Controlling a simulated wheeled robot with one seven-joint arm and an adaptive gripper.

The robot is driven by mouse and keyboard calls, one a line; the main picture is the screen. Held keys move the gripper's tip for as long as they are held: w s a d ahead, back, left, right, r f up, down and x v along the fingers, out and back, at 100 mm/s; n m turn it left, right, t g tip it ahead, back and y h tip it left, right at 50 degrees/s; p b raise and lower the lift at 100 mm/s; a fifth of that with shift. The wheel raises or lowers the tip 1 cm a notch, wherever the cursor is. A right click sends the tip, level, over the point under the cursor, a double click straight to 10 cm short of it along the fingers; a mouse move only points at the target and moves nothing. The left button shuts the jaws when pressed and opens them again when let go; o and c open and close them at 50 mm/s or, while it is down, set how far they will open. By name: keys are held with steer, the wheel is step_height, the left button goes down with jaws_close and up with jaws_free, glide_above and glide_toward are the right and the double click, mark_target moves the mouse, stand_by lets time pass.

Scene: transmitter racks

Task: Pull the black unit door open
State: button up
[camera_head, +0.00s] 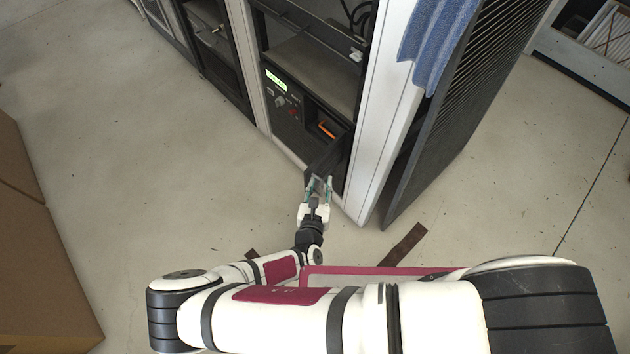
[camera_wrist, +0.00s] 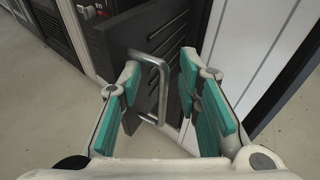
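The black unit door (camera_head: 328,156) stands ajar at the bottom of the rack, swung outward from the black unit (camera_head: 283,98). In the wrist view the door (camera_wrist: 142,32) is a dark panel with slots and a silver bar handle (camera_wrist: 163,92). My gripper (camera_wrist: 159,75) has its teal-padded fingers apart, one on each side of the handle, with visible gaps. In the head view my gripper (camera_head: 318,185) is at the door's near edge and hides the handle there. I cannot tell whether a finger touches the door.
An orange item (camera_head: 327,129) shows inside the unit's opening. A white rack post (camera_head: 383,120) and a large dark slatted panel (camera_head: 450,115) stand just right of the door. A blue cloth (camera_head: 437,40) hangs above. Cardboard boxes (camera_head: 40,270) stand at left. Floor left of the rack is clear.

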steer(key=s+d+p, duration=0.5)
steer(key=s+d, duration=0.2)
steer(key=d, duration=0.1)
steer(key=shift+s+r, duration=0.2)
stand_by(0.9)
stand_by(0.8)
